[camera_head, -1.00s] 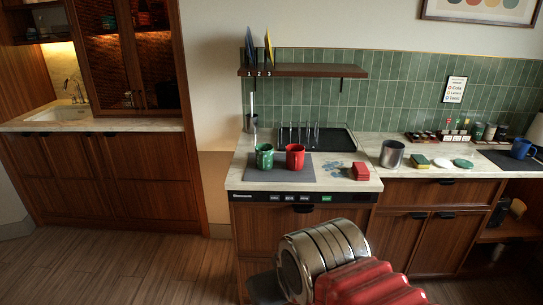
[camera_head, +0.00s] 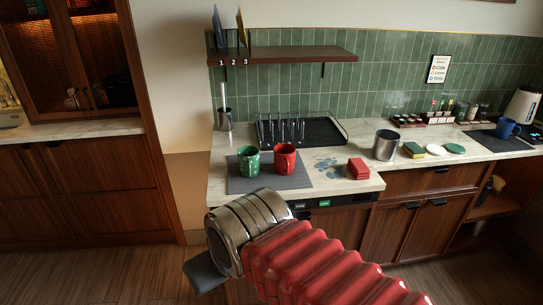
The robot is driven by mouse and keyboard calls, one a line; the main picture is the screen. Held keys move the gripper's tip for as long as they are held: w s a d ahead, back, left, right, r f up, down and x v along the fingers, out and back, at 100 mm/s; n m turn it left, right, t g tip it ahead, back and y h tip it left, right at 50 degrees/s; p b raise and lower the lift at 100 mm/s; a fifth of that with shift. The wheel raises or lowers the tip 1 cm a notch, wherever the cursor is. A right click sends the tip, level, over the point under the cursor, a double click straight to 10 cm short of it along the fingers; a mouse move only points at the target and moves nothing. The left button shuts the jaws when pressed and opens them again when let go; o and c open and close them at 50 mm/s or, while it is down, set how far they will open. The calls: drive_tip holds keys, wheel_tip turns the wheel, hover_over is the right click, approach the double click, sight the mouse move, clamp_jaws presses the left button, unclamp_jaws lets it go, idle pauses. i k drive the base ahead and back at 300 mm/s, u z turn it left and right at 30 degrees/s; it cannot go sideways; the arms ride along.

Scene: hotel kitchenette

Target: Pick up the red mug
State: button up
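The red mug (camera_head: 285,159) stands upright on a dark grey mat (camera_head: 246,184) on the counter, with its handle toward the right. A green mug (camera_head: 249,162) stands just left of it on the same mat. My arm, with a red ribbed sleeve and a metal collar, rises from the lower right. Its dark end part (camera_head: 204,271) shows at the lower left of the collar, in front of the counter and well short of the mugs. I cannot make out the fingers or whether they hold anything.
Behind the mugs is a black rack tray (camera_head: 327,131) with upright prongs. Red stacked coasters (camera_head: 359,169), a metal canister (camera_head: 386,146) and a sponge (camera_head: 413,150) stand to the right. A wooden shelf (camera_head: 290,56) hangs above. A blue mug (camera_head: 507,128) is far right.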

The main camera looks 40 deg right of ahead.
sight(285, 162)
drive_tip(key=z, duration=0.2)
drive_tip(key=i, duration=0.9)
drive_tip(key=z, duration=0.2)
